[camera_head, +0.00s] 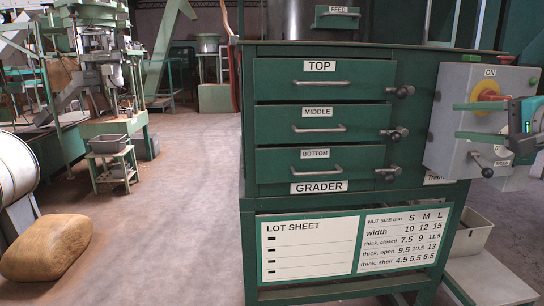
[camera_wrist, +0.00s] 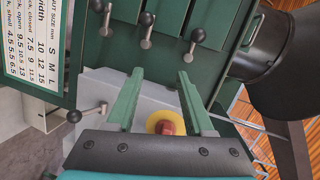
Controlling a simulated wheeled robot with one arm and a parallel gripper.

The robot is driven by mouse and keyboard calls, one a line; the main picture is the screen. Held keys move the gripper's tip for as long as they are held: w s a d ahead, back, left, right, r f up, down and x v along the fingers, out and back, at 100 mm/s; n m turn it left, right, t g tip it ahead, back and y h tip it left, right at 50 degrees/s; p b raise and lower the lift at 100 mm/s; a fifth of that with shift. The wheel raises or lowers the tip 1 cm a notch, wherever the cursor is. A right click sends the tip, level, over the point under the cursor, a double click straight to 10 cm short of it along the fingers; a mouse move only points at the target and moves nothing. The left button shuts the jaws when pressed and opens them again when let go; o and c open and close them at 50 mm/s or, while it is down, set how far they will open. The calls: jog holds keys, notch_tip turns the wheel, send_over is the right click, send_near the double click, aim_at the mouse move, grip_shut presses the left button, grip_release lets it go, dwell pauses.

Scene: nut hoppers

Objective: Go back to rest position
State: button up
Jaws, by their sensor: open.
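My gripper (camera_head: 460,120) is at the right of the head view, in front of the grey control box (camera_head: 440,155) on the grader's right side. Its two green fingers are spread, with nothing between them. In the wrist view, my gripper (camera_wrist: 158,74) also shows wide open. The red knob on a yellow disc (camera_head: 488,94) sits on the box below the ON label. In the wrist view, the knob (camera_wrist: 166,127) appears between the fingers, nearer their bases. I cannot tell whether a finger touches the box.
The green grader cabinet (camera_head: 246,120) has three drawers, TOP, MIDDLE and BOTTOM, all shut, with lever handles beside them. A small lever (camera_head: 487,171) sticks out low on the box. A brown sack (camera_head: 45,249) lies at left. The floor (camera_head: 185,190) between is clear.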

jog(key=s+a+f+n+g+y, duration=0.1)
jog(key=a+f+n+g, duration=0.2)
jog(key=a+f, duration=0.35)
jog(key=a+f+n+g, duration=0.2)
jog(key=a+f, duration=0.1)
jog(key=a, duration=0.7)
jog(key=s+a+f+n+g, duration=0.2)
jog(key=s+a+f, duration=0.2)
jog(key=f, duration=0.2)
jog(key=s+a+f+n+g, duration=0.2)
jog(key=s+a+f+g, duration=0.1)
jog(key=a+f, duration=0.3)
jog(key=s+d+f+n+g+h, duration=0.2)
jog(key=s+f+g, duration=0.1)
jog(key=s+f, duration=0.6)
jog(key=s+d+f+n+g+h, duration=0.1)
jog(key=s+f+g+h, duration=0.2)
jog(key=s+f, duration=0.6)
jog(key=s+g, duration=0.1)
jog(key=s, duration=0.2)
jog(key=shift+s+d+n, duration=0.25)
jog(key=shift+d+n, duration=0.1)
jog(key=shift+n, duration=0.05)
jog(key=shift+f, duration=0.1)
